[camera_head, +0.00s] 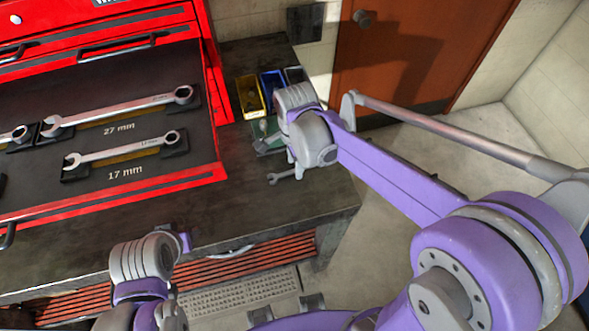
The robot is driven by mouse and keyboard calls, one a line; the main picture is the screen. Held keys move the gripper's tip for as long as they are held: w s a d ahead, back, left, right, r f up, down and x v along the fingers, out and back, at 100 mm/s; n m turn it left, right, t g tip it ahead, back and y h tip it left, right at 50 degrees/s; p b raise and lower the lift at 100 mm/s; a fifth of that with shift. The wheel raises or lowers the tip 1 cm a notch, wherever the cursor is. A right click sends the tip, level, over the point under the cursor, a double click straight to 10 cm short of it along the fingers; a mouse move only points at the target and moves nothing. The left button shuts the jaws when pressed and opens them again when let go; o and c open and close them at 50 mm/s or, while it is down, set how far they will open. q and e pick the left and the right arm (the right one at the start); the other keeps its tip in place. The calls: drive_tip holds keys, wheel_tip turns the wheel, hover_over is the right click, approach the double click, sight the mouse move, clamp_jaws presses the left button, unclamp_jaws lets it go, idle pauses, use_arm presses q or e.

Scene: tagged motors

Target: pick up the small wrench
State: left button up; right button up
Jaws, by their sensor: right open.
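A small loose wrench (285,176) lies on the dark bench top, just below the end of my right arm. Part of it is hidden by my arm. My right gripper (266,142) is open and just above it in the picture, largely hidden behind my grey wrist, and seems empty. In the tray, a wrench (125,149) lies above the "17 mm" label and a longer wrench (118,108) above the "27 mm" label. My left arm shows at the bottom left, over the bench's front edge, and its fingers cannot be made out.
A red tool chest (218,110) with an open drawer stands at the left. A yellow bin (249,97) and a blue bin (271,84) stand at the back of the bench. A brown door (420,50) is behind. The front right of the bench top is clear.

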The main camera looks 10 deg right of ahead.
drive_tip(key=shift+f, duration=0.65)
clamp_jaws()
idle(0.9)
